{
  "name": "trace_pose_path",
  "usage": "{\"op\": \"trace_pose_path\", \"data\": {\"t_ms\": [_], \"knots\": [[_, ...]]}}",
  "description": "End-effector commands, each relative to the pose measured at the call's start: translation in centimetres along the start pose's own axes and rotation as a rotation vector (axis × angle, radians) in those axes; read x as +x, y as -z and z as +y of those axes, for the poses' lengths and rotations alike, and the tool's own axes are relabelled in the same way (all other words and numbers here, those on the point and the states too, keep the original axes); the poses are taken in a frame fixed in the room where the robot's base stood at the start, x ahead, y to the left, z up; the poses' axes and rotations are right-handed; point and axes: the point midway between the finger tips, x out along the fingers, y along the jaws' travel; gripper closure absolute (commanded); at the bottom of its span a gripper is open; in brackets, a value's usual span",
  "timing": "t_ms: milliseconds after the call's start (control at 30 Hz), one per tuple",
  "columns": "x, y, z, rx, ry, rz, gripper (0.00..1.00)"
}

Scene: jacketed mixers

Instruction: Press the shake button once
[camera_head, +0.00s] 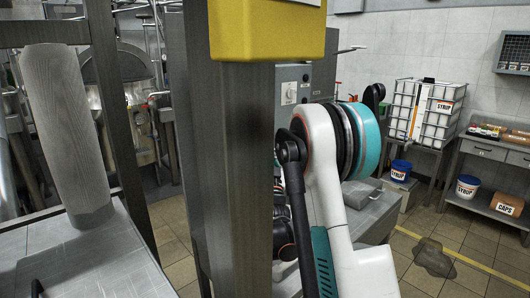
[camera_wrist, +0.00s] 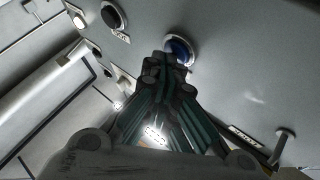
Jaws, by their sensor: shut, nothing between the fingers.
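In the wrist view my gripper (camera_wrist: 165,62) is shut, with its dark fingertips in front of a grey panel (camera_wrist: 225,80). A round blue button (camera_wrist: 181,50) in a pale ring sits just beyond the tips and is partly covered by them. I cannot tell whether the tips touch it. A round black button (camera_wrist: 113,17) with a small label is up and left. The labels are too blurred to read, so I cannot tell which button is the shake button. In the head view the gripper is hidden.
A peg-like knob (camera_wrist: 284,137) and a dark label (camera_wrist: 243,132) are at the right of the panel. A pale button (camera_wrist: 78,19) is at upper left. In the head view a steel post (camera_head: 235,160) blocks much of the middle, and a dark puddle (camera_head: 432,258) lies on the floor.

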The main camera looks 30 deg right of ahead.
Motion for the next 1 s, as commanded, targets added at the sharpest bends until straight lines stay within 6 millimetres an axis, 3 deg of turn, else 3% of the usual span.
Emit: {"op": "trace_pose_path", "data": {"t_ms": [1000], "knots": [[-1.1, 0.8, 0.8, 0.000, 0.000, 0.000, 1.00]]}}
